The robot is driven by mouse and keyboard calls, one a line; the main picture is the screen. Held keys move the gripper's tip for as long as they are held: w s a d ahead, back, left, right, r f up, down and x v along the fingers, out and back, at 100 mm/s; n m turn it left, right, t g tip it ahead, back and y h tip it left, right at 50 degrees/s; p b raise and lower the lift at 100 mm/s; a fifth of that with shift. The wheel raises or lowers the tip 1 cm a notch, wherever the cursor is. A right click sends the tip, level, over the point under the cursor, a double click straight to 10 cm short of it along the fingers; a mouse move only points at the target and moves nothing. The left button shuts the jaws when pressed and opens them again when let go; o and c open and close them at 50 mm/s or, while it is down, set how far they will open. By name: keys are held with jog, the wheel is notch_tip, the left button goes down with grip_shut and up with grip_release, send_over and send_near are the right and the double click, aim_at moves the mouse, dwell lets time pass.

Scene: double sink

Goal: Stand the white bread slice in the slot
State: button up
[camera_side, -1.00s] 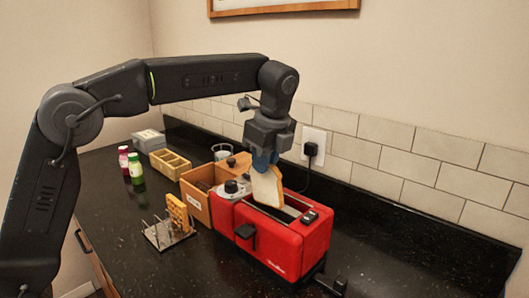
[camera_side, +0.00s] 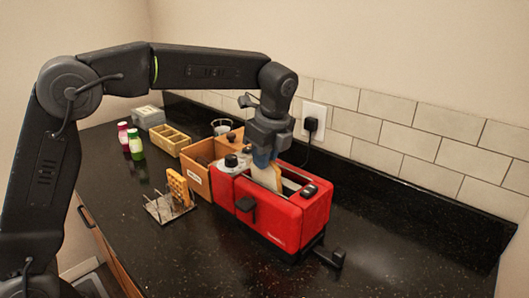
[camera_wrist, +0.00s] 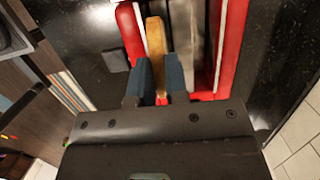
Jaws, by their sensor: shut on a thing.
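The white bread slice (camera_side: 267,179) stands upright, its lower part down inside a slot of the red toaster (camera_side: 284,220). My gripper (camera_side: 263,158) is shut on the slice's upper part, just above the toaster top. In the wrist view the blue fingers (camera_wrist: 160,84) pinch the slice (camera_wrist: 156,40) edge-on, with its brown crust up. The slice lies along the slot beside the toaster's red side wall (camera_wrist: 131,30). A second slot to its right looks empty. The slice's lower edge is hidden inside the toaster.
A metal rack (camera_side: 168,207) holds a waffle (camera_side: 177,186) left of the toaster. A wooden box (camera_side: 196,179), a divided tray (camera_side: 186,140) and two bottles (camera_side: 135,143) stand farther back. A plugged outlet (camera_side: 311,124) is on the wall behind. The counter's right side is clear.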

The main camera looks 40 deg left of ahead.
dwell(0.4)
jog(key=o, duration=1.1)
jog(key=shift+a+v, duration=0.3)
jog(key=shift+v, duration=1.05)
jog(key=shift+a+v, duration=0.25)
jog(key=shift+v, duration=1.15)
jog(key=shift+a+v, duration=0.3)
jog(key=shift+v, duration=1.05)
jog(key=shift+r, duration=0.5)
